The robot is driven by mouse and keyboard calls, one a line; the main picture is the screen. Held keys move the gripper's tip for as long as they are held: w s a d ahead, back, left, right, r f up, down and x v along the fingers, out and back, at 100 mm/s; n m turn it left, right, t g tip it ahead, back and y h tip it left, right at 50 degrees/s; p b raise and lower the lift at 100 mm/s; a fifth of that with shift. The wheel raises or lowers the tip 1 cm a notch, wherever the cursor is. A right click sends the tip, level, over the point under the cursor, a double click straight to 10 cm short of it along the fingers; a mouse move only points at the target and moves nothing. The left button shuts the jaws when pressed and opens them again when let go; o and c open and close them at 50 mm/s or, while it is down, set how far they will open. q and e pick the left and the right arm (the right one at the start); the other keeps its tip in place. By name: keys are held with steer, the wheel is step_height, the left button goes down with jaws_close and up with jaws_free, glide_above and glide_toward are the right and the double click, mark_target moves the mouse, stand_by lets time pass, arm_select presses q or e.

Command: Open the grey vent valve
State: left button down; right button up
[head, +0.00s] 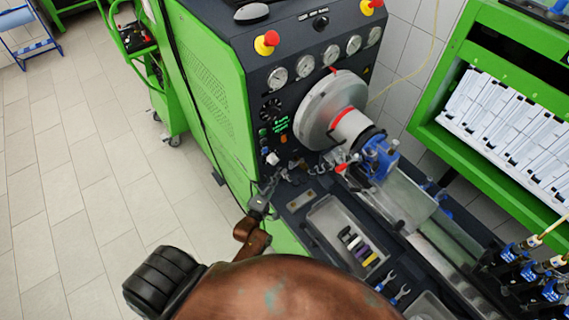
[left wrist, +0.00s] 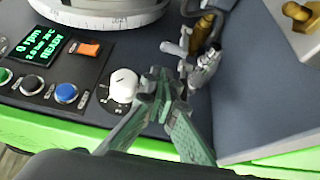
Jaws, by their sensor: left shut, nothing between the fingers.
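The grey vent valve looks to be the small grey handle (left wrist: 174,48) beside a brass fitting (left wrist: 204,30) on the dark panel in the left wrist view. In the head view this spot is too small to make out clearly. My left gripper (head: 275,181) is at the front edge of the bench. Its fingertips (left wrist: 157,84) are shut with nothing between them. They appear just short of the grey handle in the left wrist view, beside a round white knob (left wrist: 123,85); contact cannot be told. My right gripper is not in view.
A blue button (left wrist: 66,93), an orange switch (left wrist: 88,49) and a green display (left wrist: 42,48) are left of the fingers. A large grey disc (head: 325,105) stands behind. A tray (head: 327,222) with coloured pieces lies to the right. Tiled floor (head: 90,190) is free left.

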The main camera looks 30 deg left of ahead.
mark_target(290, 164)
arm_select(q)
steer(key=w, duration=0.5)
steer(key=w+a, duration=0.1)
steer(key=w, duration=0.2)
steer(key=shift+w+p, duration=0.15)
steer(key=shift+p, duration=0.15)
steer(key=shift+d, duration=0.25)
steer(key=shift+s+d+p, duration=0.25)
steer(key=shift+d, duration=0.25)
steer(key=shift+s+d+p, duration=0.2)
steer(key=shift+d+p, duration=0.05)
steer(key=shift+d, duration=0.2)
steer(key=w+d, duration=0.1)
steer(key=d, duration=0.7)
steer(key=shift+w, duration=0.4)
steer(key=shift+d, duration=0.2)
